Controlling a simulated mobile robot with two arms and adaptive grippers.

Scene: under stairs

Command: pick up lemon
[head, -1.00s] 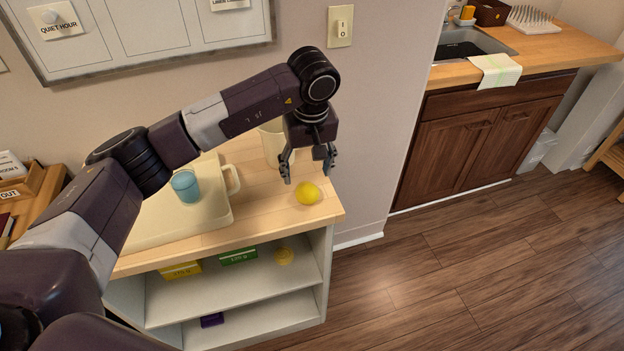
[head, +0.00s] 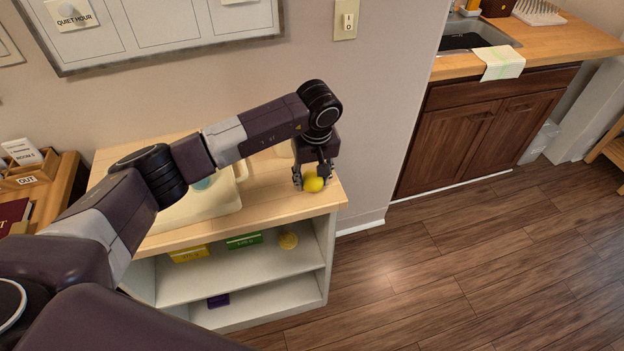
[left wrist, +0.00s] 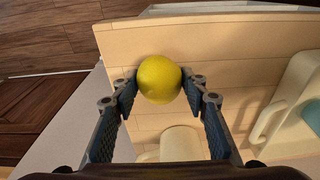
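The yellow lemon (head: 313,184) is at the right front part of the wooden top of the low shelf unit (head: 270,205). My left gripper (head: 312,178) points down over it, with a finger on each side. In the left wrist view the lemon (left wrist: 159,79) sits between the fingertips (left wrist: 160,84), which appear to touch both its sides. The gripper looks shut on it. The lemon shows no clear lift off the top. My right gripper is not in view.
A cream tray (head: 205,215) with a blue cup (head: 203,183), mostly hidden by my arm, lies left of the lemon. A cream pitcher (left wrist: 180,143) stands close behind the gripper. The wall is behind the top. Open floor (head: 460,270) lies to the right.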

